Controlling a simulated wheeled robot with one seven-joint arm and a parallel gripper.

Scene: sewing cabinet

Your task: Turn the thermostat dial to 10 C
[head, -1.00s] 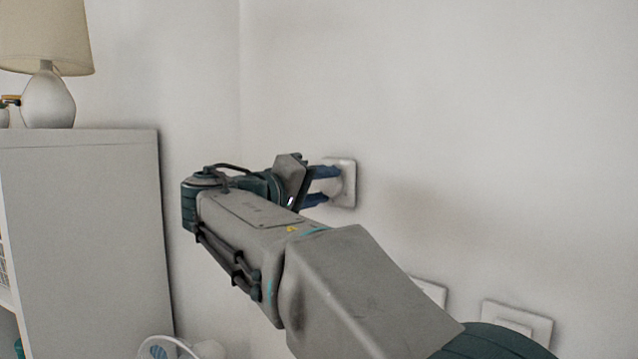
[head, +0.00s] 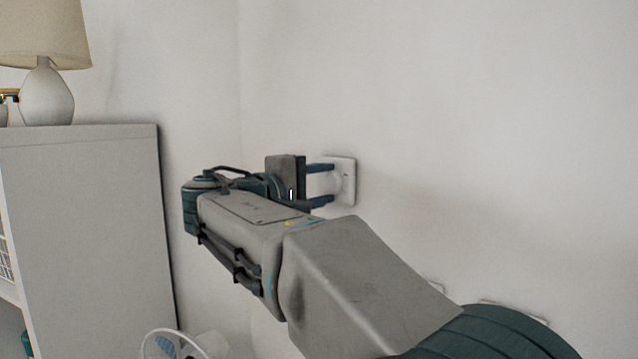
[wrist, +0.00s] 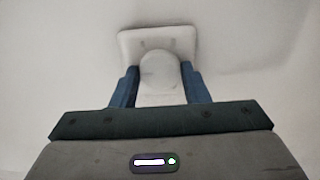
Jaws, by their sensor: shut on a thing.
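The thermostat is a white square plate (head: 348,181) on the wall, with a round white dial (wrist: 160,72) standing out from it. My gripper (head: 323,184) reaches the dial from the left in the head view. In the wrist view my gripper (wrist: 158,84) has one blue finger on each side of the dial and is shut on it. The plate (wrist: 128,42) looks slightly tilted in the wrist view. The dial's scale and pointer cannot be read in either view.
A grey cabinet (head: 85,220) with a white-based lamp (head: 47,95) on top stands at the left. A white round fan-like object (head: 165,345) is at the bottom. Other wall plates (head: 495,303) lie low on the right, mostly behind my arm. The upper wall is clear.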

